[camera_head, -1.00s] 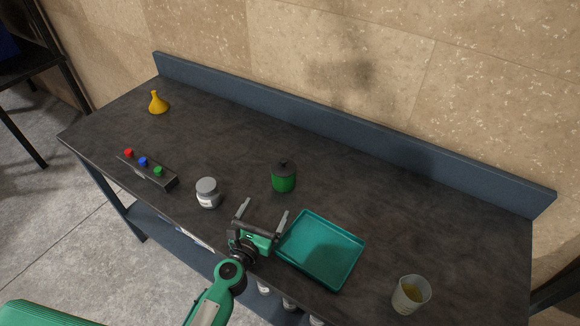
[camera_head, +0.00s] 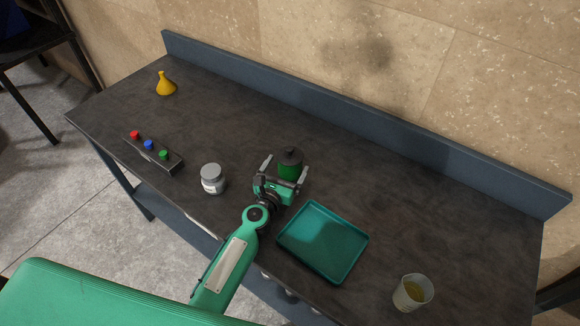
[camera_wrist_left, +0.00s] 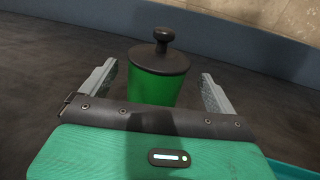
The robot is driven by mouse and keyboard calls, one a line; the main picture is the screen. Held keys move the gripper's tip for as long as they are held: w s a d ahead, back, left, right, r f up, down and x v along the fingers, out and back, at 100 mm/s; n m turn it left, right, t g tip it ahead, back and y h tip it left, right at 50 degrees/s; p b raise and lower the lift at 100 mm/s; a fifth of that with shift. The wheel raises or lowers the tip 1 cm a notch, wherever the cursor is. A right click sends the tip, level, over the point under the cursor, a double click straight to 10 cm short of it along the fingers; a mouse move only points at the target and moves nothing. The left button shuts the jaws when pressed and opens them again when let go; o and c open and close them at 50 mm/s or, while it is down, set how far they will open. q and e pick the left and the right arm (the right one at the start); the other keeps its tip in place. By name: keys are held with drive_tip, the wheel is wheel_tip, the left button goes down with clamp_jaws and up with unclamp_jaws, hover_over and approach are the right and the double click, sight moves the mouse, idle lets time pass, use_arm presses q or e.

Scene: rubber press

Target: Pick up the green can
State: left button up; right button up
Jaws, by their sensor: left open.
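The green can (camera_head: 290,168) with a black knobbed lid stands upright on the dark workbench. My left gripper (camera_head: 286,168) is at the can, with one finger on each side of it. In the left wrist view the can (camera_wrist_left: 155,86) is between the two fingertips of the left gripper (camera_wrist_left: 158,80), with a visible gap on both sides. The jaws are open and the can is not held. The can's lower part is hidden behind the gripper body. My right gripper is not in view.
A teal tray (camera_head: 284,240) lies just right of my left arm. A grey-white jar (camera_head: 213,180) stands left of it. A blue ledge (camera_head: 350,113) runs along the back.

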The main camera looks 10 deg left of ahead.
sight(292, 154)
use_arm(q)
drive_tip(key=w, duration=0.5)
drive_tip(key=shift+d, duration=0.3)
drive_tip(key=c, duration=2)
drive_tip(key=shift+r, duration=0.1)
clamp_jaws()
drive_tip(key=shift+r, duration=0.1)
